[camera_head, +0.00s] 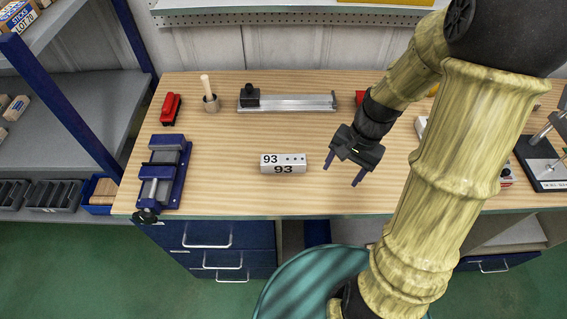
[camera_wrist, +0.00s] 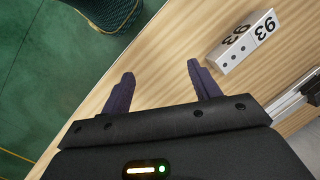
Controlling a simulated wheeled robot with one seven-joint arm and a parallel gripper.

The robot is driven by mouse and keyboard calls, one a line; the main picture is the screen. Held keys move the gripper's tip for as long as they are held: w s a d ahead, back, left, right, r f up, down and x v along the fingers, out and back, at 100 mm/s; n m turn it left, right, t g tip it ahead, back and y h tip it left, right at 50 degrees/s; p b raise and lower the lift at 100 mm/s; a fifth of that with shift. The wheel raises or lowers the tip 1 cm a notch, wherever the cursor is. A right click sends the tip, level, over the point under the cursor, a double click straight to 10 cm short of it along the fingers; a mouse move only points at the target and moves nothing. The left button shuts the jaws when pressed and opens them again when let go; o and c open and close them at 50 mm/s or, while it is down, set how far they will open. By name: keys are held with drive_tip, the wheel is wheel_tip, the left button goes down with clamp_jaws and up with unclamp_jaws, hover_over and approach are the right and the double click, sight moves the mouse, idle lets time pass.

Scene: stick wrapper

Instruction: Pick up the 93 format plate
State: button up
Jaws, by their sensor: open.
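The 93 format plate (camera_head: 283,163) is a small silver-white block with black "93" marks on its top and front faces and a few dark holes. It lies on the wooden workbench, left of my gripper (camera_head: 344,175). In the wrist view the plate (camera_wrist: 243,42) is at the upper right, beyond the right fingertip and outside the jaws. My gripper (camera_wrist: 160,75) is open and empty, its two dark fingers apart with only bare wood and the bench edge between them. It is above the bench in the head view.
A blue vise (camera_head: 163,172) stands at the bench's left end. A red stapler (camera_head: 171,108), a cup with a wooden stick (camera_head: 210,102) and a metal rail fixture (camera_head: 290,102) stand at the back. Bare wood surrounds the plate. A teal round stool (camera_head: 310,285) is in front.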

drive_tip(key=w+d+f+m+t+y, duration=0.1)
drive_tip(key=w+d+m+y, duration=0.2)
drive_tip(key=w+m+y, duration=0.6)
drive_tip(key=m+y, duration=0.2)
drive_tip(key=shift+w+f+m, duration=0.25)
drive_tip(key=shift+f+m, duration=0.05)
drive_tip(key=p, duration=0.2)
approach(288, 159)
drive_tip(key=x, duration=0.4)
drive_tip(key=shift+a+r, duration=0.2)
drive_tip(key=shift+r, duration=0.05)
drive_tip(key=shift+a+f, duration=0.2)
drive_tip(key=shift+p+x, duration=0.95)
drive_tip(key=shift+x, duration=1.7)
drive_tip(key=shift+d+f, duration=0.15)
drive_tip(key=shift+f, duration=0.05)
